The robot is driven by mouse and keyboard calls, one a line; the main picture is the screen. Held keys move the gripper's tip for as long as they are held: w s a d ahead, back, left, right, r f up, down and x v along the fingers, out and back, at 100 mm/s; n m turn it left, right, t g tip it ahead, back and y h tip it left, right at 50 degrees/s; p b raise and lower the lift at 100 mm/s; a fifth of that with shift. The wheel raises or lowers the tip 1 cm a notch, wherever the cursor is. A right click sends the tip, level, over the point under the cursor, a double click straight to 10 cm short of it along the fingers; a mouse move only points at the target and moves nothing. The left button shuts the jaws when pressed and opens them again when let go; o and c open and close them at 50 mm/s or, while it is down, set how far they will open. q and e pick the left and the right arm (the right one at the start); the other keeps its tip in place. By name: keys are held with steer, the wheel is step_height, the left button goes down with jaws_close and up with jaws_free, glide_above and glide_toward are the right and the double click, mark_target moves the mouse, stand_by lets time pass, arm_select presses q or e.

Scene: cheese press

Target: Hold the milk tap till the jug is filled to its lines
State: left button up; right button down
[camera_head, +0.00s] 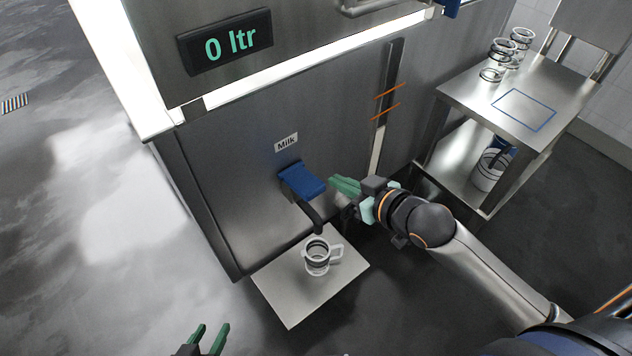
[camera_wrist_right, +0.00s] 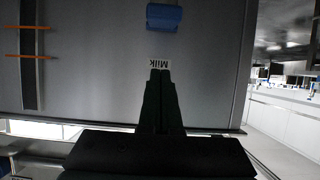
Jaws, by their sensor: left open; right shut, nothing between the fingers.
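The blue milk tap (camera_head: 302,181) sticks out of the steel machine front under a "Milk" label (camera_head: 286,142). The tap also shows in the right wrist view (camera_wrist_right: 164,17). A clear jug (camera_head: 318,258) with a handle and dark bands stands upright below the spout (camera_head: 318,226), on a steel shelf (camera_head: 288,312); no milk is visible in it. My right gripper (camera_head: 334,182) is shut and empty, just right of the tap, with a small gap that is hard to judge. My left gripper (camera_head: 209,338) is open and empty at the bottom edge, left of the shelf.
A display (camera_head: 225,42) reads "0 ltr". A vertical gauge (camera_head: 386,105) has two orange marks. Floor at left is clear.

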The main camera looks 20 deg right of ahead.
steer(key=b, duration=0.2)
glide_above(316, 189)
steer(key=f, duration=0.4)
steer(key=shift+w+a, duration=0.1)
steer(key=shift+w, duration=0.15)
steer(key=f+b, duration=0.1)
steer(key=f, duration=0.2)
steer(key=shift+s+f, duration=0.1)
steer(key=shift+s, duration=0.1)
steer(key=shift+f, duration=0.4)
